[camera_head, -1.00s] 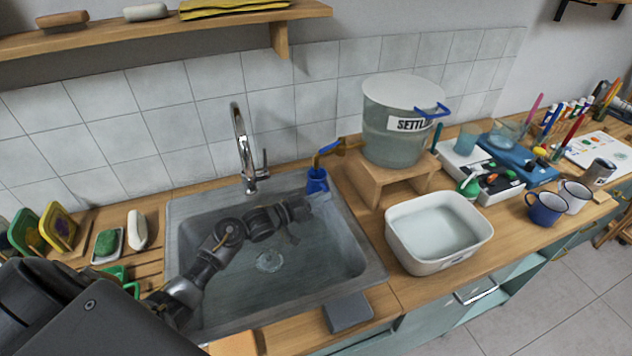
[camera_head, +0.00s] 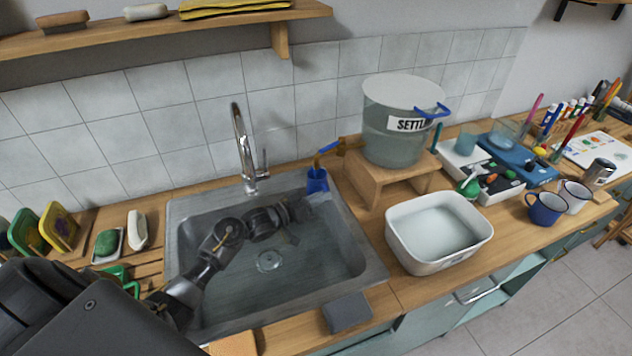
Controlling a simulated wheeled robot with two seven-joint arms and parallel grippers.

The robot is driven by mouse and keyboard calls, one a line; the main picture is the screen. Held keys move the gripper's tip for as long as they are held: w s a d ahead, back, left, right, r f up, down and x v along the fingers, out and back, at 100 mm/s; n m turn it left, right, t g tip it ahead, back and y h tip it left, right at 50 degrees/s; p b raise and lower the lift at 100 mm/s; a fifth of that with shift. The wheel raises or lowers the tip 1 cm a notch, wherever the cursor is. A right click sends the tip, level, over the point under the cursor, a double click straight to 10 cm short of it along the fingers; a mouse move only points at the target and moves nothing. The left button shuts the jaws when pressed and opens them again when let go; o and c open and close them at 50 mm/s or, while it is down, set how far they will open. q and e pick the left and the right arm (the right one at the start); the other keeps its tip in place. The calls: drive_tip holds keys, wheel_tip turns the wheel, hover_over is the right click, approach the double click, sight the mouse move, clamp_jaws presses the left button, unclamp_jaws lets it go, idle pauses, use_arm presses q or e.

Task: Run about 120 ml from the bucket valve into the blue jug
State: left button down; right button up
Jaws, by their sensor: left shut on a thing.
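The clear bucket (camera_head: 392,142) with a "SETTL…" label and white lid stands on a wooden stand. Its brass valve (camera_head: 347,143) with a blue lever (camera_head: 330,147) points left over the sink's back right corner. The blue jug (camera_head: 317,181) is upright just below the spout. My left gripper (camera_head: 308,207) reaches across the sink and is shut on the jug; its fingertips are hard to make out. The water level inside the jug is hidden, and I cannot tell whether water runs. My right gripper is not in view.
The grey sink (camera_head: 180,250) has a tall faucet (camera_head: 243,150) behind my left arm. A white basin (camera_head: 440,262) of water stands right of the sink. The wooden stand (camera_head: 372,190) borders the jug's right side. Mugs (camera_head: 546,207) and art supplies fill the right counter.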

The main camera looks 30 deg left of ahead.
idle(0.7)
use_arm(q)
drive_tip(key=s+p, duration=0.2)
drive_tip(key=s, duration=0.4)
wheel_tip(320, 180, up, 6)
drive_tip(key=p, duration=0.6)
drive_tip(key=shift+s+a, duration=0.2)
drive_tip(key=shift+s, duration=0.15)
